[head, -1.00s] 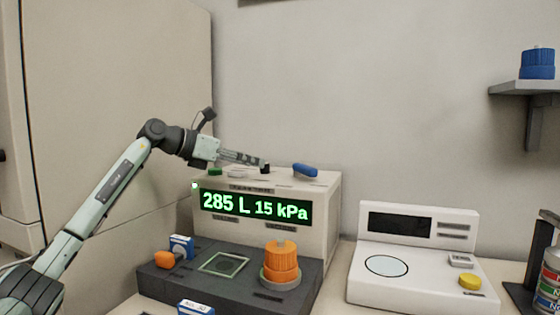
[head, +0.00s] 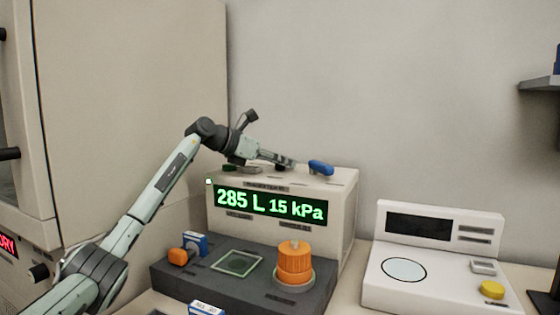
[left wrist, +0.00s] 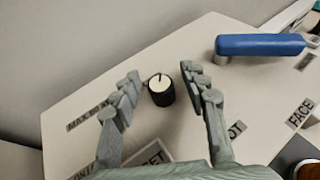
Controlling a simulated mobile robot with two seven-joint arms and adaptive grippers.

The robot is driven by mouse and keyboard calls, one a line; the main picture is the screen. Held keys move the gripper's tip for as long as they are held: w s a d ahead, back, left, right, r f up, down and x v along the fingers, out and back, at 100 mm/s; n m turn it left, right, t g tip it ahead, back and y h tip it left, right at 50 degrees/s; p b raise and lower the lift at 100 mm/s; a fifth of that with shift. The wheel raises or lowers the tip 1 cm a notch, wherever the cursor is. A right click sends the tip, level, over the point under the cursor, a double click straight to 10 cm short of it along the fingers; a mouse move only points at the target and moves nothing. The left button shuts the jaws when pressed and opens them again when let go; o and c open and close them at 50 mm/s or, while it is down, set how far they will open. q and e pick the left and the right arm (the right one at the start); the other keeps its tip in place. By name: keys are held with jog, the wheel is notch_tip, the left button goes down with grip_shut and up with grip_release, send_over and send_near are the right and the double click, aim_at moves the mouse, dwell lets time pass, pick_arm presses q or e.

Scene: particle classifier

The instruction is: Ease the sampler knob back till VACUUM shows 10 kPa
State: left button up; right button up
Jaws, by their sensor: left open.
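A cream machine (head: 347,200) has a lit display (head: 270,205) that reads 285 L and 15 kPa. On its top, in the left wrist view, stands a short black knob (left wrist: 161,90) with a white cap and a dark index line. I take it for the sampler knob; the labels near it are only partly legible. My left gripper (head: 284,162) is over the machine's top. In the left wrist view its open fingers (left wrist: 162,82) stand on either side of the knob, with gaps showing. In the head view I cannot make out the knob by the fingers.
A blue lever (head: 320,167) lies just right of the fingers; it also shows in the left wrist view (left wrist: 260,45). A white scale (head: 445,290) stands to the right.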

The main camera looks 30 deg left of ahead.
pick_arm(q)
jog(key=c, duration=0.7)
grip_shut()
pick_arm(e)
jog(key=shift+s, duration=0.15)
pick_arm(q)
jog(key=shift+n+y, duration=0.3)
jog(key=shift+n+t+y, duration=0.4)
jog(key=shift+n+y, duration=0.2)
jog(key=shift+d+n+t+y, duration=0.1)
jog(key=shift+n+t+y, duration=0.2)
jog(key=shift+n+y, duration=1)
jog(key=shift+y, duration=0.1)
jog(key=n+y+b, duration=0.3)
jog(key=n+y, duration=0.1)
jog(key=y, duration=0.1)
jog(key=shift+f, duration=0.1)
jog(key=shift+n+g+y+b, duration=0.5)
jog(key=shift+n+g+y, duration=0.1)
jog(key=shift+n+y, duration=0.3)
pick_arm(e)
notch_tip(320, 180, up, 9)
jog(key=shift+d+h, duration=0.15)
jog(key=shift+h, duration=0.15)
jog(key=shift+f, duration=0.1)
